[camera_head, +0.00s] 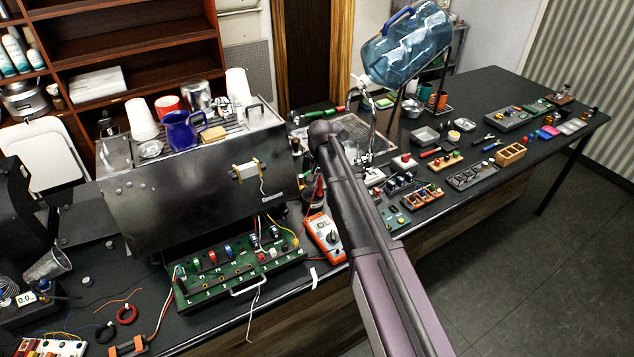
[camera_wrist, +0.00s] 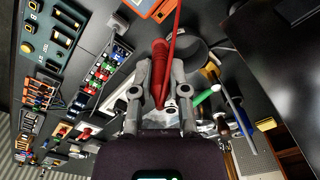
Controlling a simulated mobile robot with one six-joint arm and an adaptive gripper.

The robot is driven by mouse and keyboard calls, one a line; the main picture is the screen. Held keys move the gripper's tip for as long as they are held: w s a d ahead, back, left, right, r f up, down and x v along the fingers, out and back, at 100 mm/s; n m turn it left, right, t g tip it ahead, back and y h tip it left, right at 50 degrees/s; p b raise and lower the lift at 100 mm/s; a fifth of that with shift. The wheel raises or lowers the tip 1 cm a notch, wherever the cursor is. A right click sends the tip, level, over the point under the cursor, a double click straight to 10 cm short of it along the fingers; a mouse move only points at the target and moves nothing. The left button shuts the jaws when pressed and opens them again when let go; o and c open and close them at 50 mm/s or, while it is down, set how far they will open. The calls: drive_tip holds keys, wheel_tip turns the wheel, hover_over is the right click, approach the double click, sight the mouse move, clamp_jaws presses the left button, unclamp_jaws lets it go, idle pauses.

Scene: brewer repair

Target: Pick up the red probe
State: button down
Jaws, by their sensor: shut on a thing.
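The red probe (camera_wrist: 160,72) is between the two grey fingers of my gripper (camera_wrist: 158,88) in the wrist view. The fingers are shut on its body, and a red lead runs from it toward the top of the picture. The orange multimeter (camera_head: 325,237) lies on the bench beside the green board in the head view; part of it shows at the top of the wrist view (camera_wrist: 148,8). In the head view my arm hides most of my gripper. A bit of red (camera_head: 318,190) shows just left of the arm, above the multimeter.
The steel brewer (camera_head: 195,185) stands left of my arm, with cups and a blue pitcher (camera_head: 184,130) on top. The green circuit board (camera_head: 235,272) lies in front of it. Several part trays and tools cover the bench to the right.

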sight(320, 194)
idle(0.7)
wheel_tip(320, 194, down, 7)
drive_tip(key=b, duration=0.7)
drive_tip(key=shift+w+r, duration=0.1)
